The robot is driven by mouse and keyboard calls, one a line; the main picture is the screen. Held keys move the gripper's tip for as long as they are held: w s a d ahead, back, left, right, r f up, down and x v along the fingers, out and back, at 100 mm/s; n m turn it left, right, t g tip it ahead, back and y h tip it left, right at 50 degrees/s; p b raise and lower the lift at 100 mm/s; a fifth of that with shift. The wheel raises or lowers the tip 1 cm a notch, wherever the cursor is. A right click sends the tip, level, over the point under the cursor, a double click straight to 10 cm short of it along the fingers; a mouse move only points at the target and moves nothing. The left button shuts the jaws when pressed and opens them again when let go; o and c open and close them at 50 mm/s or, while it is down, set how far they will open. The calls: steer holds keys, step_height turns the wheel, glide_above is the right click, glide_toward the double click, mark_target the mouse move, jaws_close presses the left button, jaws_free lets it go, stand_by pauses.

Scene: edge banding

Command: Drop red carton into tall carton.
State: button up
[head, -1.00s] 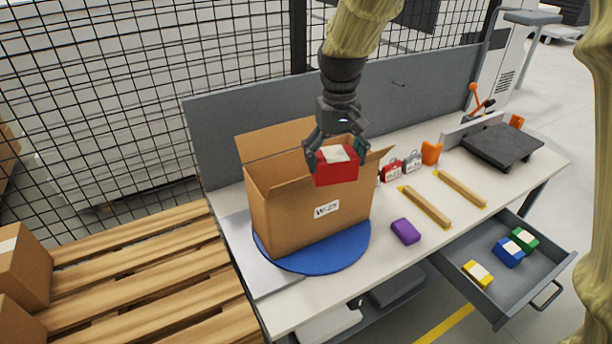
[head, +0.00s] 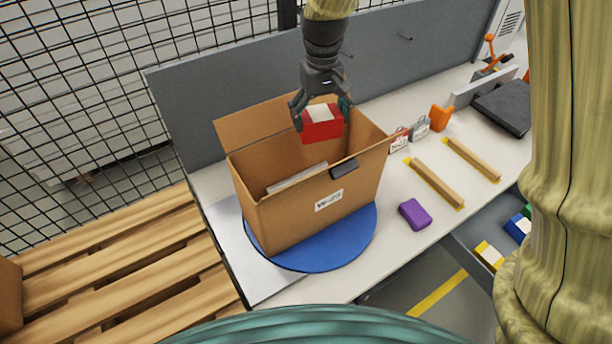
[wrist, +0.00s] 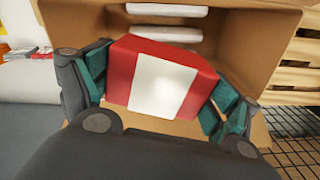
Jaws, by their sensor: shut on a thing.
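The red carton (head: 322,130), red with a white band on top, is held between the fingers of my gripper (head: 322,112). In the wrist view the red carton (wrist: 160,78) sits between the teal finger pads of my gripper (wrist: 160,90). The tall carton (head: 290,222) is a brown open-topped box labelled W-29, standing on a blue round mat (head: 362,238). In the head view the red carton appears over the back part of the tall carton's opening. White flat items (wrist: 167,10) show inside the tall carton. The gap between the red carton and the tall carton's walls is hard to judge.
A purple block (head: 414,214) and two wooden strips (head: 436,183) lie to the right. An open drawer holds a yellow block (head: 489,255) and a blue one. A grey panel (head: 200,110) stands behind.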

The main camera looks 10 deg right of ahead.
mark_target(319, 137)
steer(key=shift+s+f, duration=0.1)
steer(key=shift+s, duration=0.1)
steer(key=shift+f, duration=0.25)
steer(key=f, duration=0.2)
steer(key=shift+w+f, duration=0.3)
steer(key=shift+f, duration=0.1)
steer(key=shift+s+f, duration=0.2)
steer(key=shift+f, duration=0.75)
steer(key=shift+w+f, duration=0.1)
steer(key=shift+f, duration=0.35)
steer(key=o, duration=0.9)
steer(key=shift+c, duration=0.2)
